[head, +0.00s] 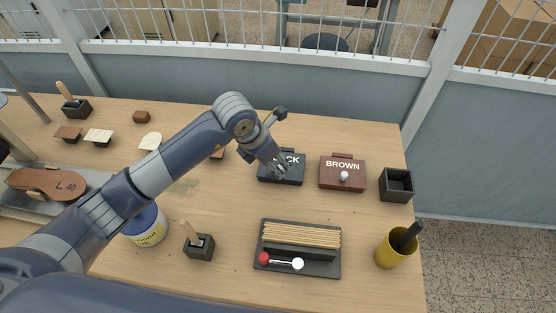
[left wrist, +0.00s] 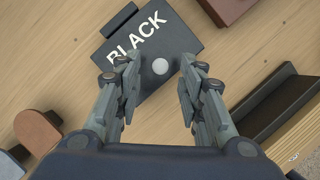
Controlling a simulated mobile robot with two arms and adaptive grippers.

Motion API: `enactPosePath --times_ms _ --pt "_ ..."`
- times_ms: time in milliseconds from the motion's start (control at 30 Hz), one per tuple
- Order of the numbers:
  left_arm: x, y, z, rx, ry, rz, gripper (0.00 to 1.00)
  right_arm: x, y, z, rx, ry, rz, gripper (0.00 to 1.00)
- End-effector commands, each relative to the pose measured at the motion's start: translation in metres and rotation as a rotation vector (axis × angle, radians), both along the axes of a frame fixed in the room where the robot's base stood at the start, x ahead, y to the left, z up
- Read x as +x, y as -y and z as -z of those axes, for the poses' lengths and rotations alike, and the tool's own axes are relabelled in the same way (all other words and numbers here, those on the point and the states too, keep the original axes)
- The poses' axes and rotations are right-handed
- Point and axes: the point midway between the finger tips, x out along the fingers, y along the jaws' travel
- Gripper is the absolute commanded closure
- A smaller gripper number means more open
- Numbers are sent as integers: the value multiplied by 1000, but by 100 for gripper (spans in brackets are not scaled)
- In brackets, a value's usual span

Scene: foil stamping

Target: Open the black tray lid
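The black tray (head: 283,180) has a closed lid lettered "BLACK" and stands at the back middle of the table, left of the brown tray (head: 342,172). My left gripper (head: 281,172) hangs over it and hides part of the lettering in the head view. In the left wrist view, the black lid (left wrist: 180,45) lies ahead with its round pale knob (left wrist: 161,66) between the fingers. My left gripper (left wrist: 158,82) is open, its two fingers apart on either side of the knob, and I see no contact. My right gripper is not in view.
An empty black box (head: 396,185) and a yellow cup (head: 396,248) stand at the right. A dark rack (head: 297,248) with wooden sticks lies in front. A blue-labelled tin (head: 146,228) stands under my left arm.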

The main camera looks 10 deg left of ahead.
Motion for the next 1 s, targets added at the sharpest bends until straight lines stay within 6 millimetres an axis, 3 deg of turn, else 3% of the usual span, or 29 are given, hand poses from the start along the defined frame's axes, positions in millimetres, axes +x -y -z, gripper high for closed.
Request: enactPosePath --times_ms 200,500,667,1000 --pt "6 6 18 -1 -1 -1 64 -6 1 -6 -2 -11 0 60" --pt "6 6 21 0 2 1 64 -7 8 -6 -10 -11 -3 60" --pt "6 6 21 0 2 1 98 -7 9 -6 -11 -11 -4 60" --pt "8 6 19 0 -12 0 100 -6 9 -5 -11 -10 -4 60"
